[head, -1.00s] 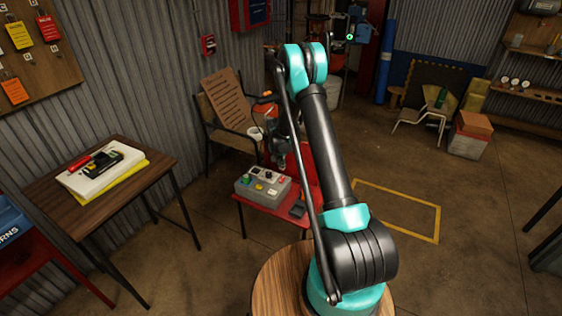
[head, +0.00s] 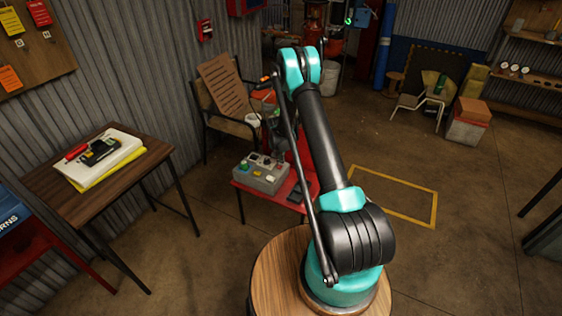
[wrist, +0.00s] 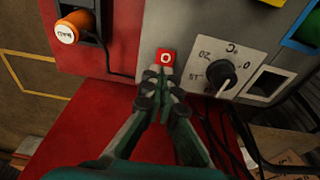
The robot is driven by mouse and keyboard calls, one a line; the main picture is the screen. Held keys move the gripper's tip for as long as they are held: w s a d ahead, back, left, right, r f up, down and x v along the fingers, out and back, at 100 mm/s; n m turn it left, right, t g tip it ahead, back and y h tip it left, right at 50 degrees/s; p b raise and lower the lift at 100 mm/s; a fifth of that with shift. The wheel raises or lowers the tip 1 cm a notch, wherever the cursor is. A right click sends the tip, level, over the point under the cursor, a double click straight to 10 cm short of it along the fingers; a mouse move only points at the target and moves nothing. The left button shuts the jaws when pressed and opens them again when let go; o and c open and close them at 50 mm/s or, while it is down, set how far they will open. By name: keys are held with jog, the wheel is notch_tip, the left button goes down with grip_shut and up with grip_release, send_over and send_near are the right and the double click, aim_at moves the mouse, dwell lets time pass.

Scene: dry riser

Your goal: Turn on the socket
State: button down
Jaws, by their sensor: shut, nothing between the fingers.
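A grey control box (head: 262,178) sits on a red table (head: 270,197) in the head view. In the wrist view its grey face (wrist: 185,20) carries a small red switch (wrist: 166,56) marked "O" and a black rotary dial (wrist: 226,72) on a white plate. An orange round plug or cap (wrist: 67,32) sits in a dark socket housing (wrist: 92,12) on the red surface to the left. My gripper (wrist: 158,74) is shut and empty, its fingertips right at the lower edge of the red switch. I cannot tell whether they touch it. The head view hides most of the gripper.
A green button (wrist: 308,30) and an empty square frame (wrist: 268,84) lie right of the dial. Black cables (wrist: 235,125) hang below. A wooden side table (head: 62,172) stands at left, a chair (head: 225,125) behind the red table.

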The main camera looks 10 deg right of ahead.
jog(key=shift+w+d+f+g, duration=0.2)
jog(key=shift+d+f+g, duration=0.05)
jog(key=shift+f+g, duration=0.05)
jog(key=shift+w+f+g+y, duration=0.1)
jog(key=shift+w+g+y, duration=0.15)
jog(key=shift+g+y, duration=0.4)
jog(key=shift+s, duration=0.15)
jog(key=shift+s+a+f, duration=0.1)
jog(key=shift+s+a, duration=0.25)
jog(key=shift+s, duration=0.25)
jog(key=shift+a, duration=0.2)
